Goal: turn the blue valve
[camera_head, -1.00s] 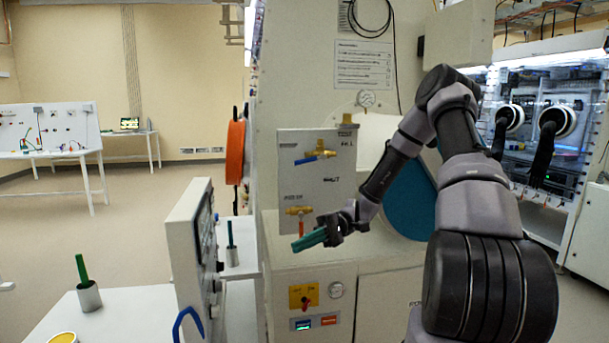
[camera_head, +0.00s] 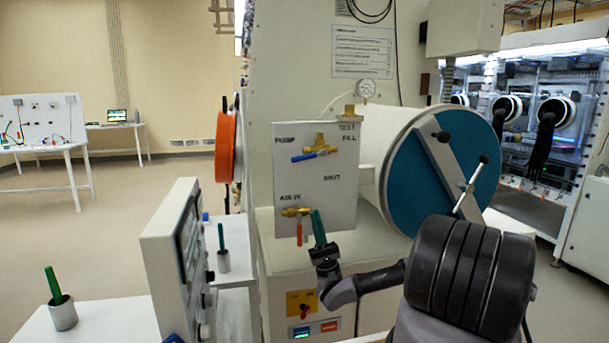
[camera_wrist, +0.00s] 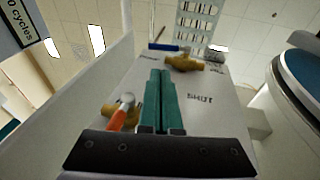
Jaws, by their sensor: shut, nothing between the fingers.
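The blue valve handle (camera_head: 314,155) sits on a brass valve on the white panel (camera_head: 340,185), in the upper middle of the head view. The handle lies nearly level, tilted slightly. In the wrist view the blue handle (camera_wrist: 166,47) shows at the top, beside its brass body (camera_wrist: 184,64). My gripper (camera_head: 317,218) has green fingers, points upward and is below the blue valve, apart from it. Its fingers are together and empty; they also show in the wrist view (camera_wrist: 160,80). An orange-handled valve (camera_head: 298,228) is just left of my fingers.
A round blue door (camera_head: 440,170) with a bar handle stands right of the panel. A grey instrument box (camera_head: 172,255) stands at left. A pressure gauge (camera_head: 366,88) is above the panel. A red knob (camera_head: 304,308) is below. Open floor lies far left.

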